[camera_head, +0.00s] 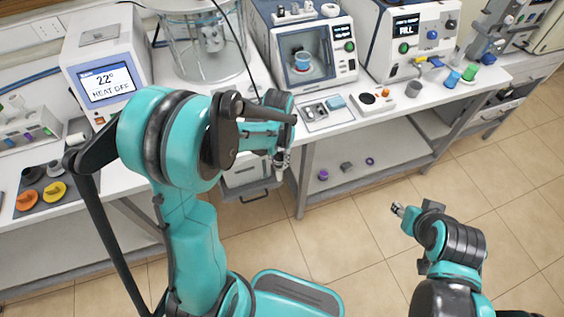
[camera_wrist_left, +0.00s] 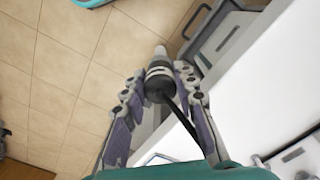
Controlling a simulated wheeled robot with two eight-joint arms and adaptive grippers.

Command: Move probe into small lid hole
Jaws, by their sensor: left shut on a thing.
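My left gripper (camera_head: 281,158) is in front of the bench edge, largely behind my own arm in the head view. In the left wrist view its two fingers (camera_wrist_left: 160,75) are closed around the probe (camera_wrist_left: 159,83), a dark and grey cylinder with a pale tip and a black cable. The probe's tip (camera_head: 280,173) shows just below the gripper, over the area of the drawer front. The glass vessel (camera_head: 205,50) stands on the bench behind, its top cut by the frame edge; I cannot make out the small lid hole. My right gripper (camera_head: 407,211) is low at right, its jaws unclear.
The heater unit (camera_head: 105,75) with a temperature display stands left of the vessel. Two instrument boxes, one marked FILL (camera_head: 406,40), stand to the right. A small tray (camera_head: 328,111) lies near the bench's front edge. A black cable (camera_head: 237,45) crosses before the vessel. Floor (camera_head: 345,220) is open.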

